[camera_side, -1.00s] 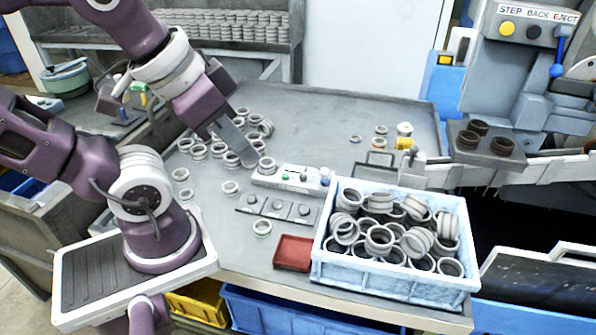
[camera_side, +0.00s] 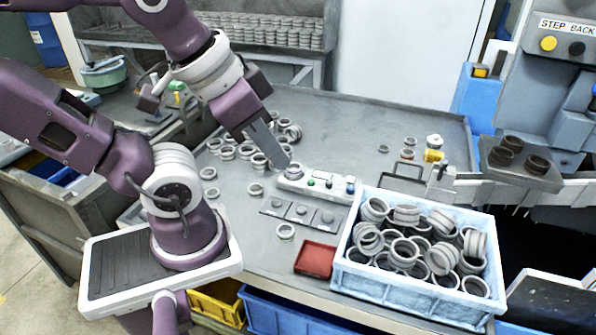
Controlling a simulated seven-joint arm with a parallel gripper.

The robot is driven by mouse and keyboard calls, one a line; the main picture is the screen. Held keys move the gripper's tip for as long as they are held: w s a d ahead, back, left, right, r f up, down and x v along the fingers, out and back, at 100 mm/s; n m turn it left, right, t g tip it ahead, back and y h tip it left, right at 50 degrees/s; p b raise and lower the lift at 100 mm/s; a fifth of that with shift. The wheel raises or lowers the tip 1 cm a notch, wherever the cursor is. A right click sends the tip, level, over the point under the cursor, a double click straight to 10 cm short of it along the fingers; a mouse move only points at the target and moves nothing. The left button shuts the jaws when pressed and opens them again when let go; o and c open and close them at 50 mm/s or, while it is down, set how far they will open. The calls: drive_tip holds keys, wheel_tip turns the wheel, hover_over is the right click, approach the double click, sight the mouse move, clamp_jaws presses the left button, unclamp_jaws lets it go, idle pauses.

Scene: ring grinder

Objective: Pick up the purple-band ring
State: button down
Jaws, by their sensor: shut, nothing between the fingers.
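Several grey rings (camera_side: 227,153) lie loose on the table at the left and around my gripper. I cannot make out a purple band on any of them at this size. My gripper (camera_side: 281,161) is shut and points down among these rings. It is close beside a grey ring (camera_side: 294,170) at the left end of a white block with buttons (camera_side: 318,185). I cannot tell whether the fingertips touch a ring. The gripper hides part of the cluster behind it.
A light blue crate (camera_side: 412,297) full of rings stands at the front right, with a red tray (camera_side: 316,258) to its left. A dark panel with three round spots (camera_side: 297,213) lies nearby. The machine (camera_side: 560,100) is at the right. The table's back middle is clear.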

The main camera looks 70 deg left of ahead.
idle(0.4)
drive_tip(key=c, duration=0.6)
unclamp_jaws()
